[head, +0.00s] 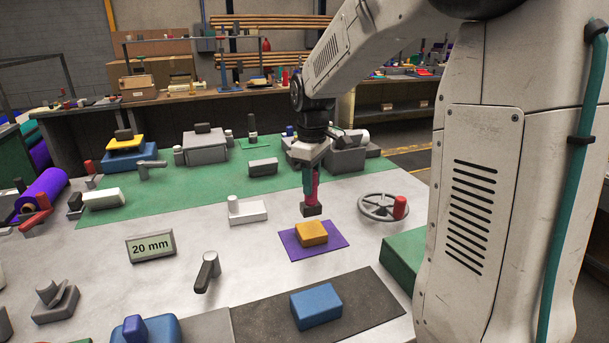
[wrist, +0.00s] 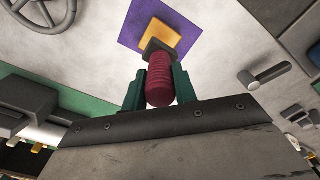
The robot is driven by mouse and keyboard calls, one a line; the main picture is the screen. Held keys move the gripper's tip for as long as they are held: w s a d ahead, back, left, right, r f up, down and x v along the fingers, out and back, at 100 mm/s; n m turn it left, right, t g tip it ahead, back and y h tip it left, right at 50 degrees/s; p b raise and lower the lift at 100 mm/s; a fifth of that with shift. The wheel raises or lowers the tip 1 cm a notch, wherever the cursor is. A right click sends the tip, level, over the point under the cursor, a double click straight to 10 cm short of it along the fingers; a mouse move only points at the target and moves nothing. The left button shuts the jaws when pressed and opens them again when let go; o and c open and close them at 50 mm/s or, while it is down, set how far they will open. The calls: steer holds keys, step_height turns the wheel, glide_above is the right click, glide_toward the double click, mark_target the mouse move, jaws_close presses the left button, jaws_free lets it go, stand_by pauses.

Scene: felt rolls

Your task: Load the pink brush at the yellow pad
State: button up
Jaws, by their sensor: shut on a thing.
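My gripper (wrist: 158,86) is shut on the ridged pink handle of the brush (wrist: 161,90), with one green finger on each side. In the head view the brush (head: 315,188) hangs roughly upright, its dark block-shaped head (head: 311,211) at the bottom. The yellow pad (head: 312,232) is an orange-yellow block on a purple sheet (head: 291,250). The brush head is just above and behind the pad in the head view, with a small gap showing. In the wrist view the brush head covers part of the pad (wrist: 163,33).
A grey handwheel with a red knob (head: 378,208) stands right of the pad. A white block with a peg (head: 248,212) is to the left. A blue block (head: 316,305) lies on a dark mat in front. A "20 mm" sign (head: 151,246) stands further left.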

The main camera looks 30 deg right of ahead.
mark_target(312, 198)
steer(key=shift+d, duration=0.1)
stand_by(0.3)
steer(key=shift+f, duration=2.2)
steer(key=shift+f, duration=0.35)
stand_by(0.4)
steer(key=shift+r, duration=3.05)
